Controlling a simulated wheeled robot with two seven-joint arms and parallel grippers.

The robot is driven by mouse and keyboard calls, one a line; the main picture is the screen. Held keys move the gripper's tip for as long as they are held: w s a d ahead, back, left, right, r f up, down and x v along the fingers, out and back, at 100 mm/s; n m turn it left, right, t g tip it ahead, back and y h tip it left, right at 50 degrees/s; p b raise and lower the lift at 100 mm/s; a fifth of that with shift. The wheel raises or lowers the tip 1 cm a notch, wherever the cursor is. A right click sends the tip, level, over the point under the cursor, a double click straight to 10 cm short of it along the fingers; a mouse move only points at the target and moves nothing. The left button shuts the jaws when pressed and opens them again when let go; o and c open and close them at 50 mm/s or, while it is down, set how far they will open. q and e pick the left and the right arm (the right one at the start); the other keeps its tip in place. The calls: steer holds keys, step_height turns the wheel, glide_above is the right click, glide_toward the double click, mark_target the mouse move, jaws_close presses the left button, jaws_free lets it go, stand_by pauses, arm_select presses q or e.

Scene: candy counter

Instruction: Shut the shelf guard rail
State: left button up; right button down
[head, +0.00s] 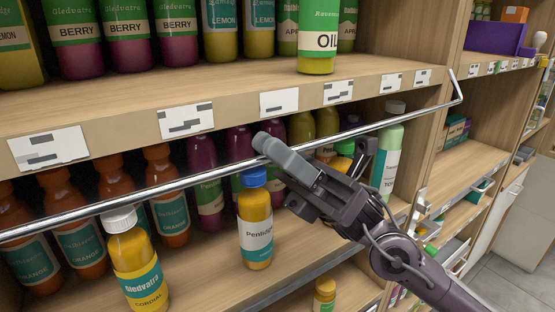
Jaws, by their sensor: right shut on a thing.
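The guard rail (160,190) is a thin shiny metal bar. It runs across the front of the shelves, from the left edge up to a bent end at the upper right. It crosses just below the labelled edge of the upper shelf and in front of the lower shelf's bottles. My right gripper (274,156) is shut on the rail near its middle, coming from the lower right. Its grey finger lies over the bar, and the gripper hides part of it. My left gripper is not in view.
The upper shelf (230,92) holds berry, lemon and oil bottles. The oil bottle (319,40) stands near the front edge. Below the rail, a yellow bottle with a blue cap (255,225) and a cordial bottle (138,265) stand forward. More shelves and grey floor are at right.

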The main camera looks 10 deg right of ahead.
step_height(320, 180, up, 6)
steer(key=s+m+t+h, duration=0.3)
steer(key=m+t+h, duration=0.2)
steer(key=m+t, duration=1.25)
steer(key=w+a+r+m+g+h+p, duration=0.1)
steer(key=w+r+m+g+h+p, duration=0.4)
steer(key=m, duration=0.9)
steer(key=shift+w+a+r+g+h+p, duration=0.2)
steer(key=shift+w+g+h+p, duration=0.55)
steer(key=shift+g+h+p, duration=1.55)
steer(key=shift+t+h+p, duration=0.3)
steer(key=shift+t+p, duration=0.45)
steer(key=shift+p, duration=0.3)
steer(key=c, duration=1.5)
jaws_free()
steer(key=shift+c, duration=0.2)
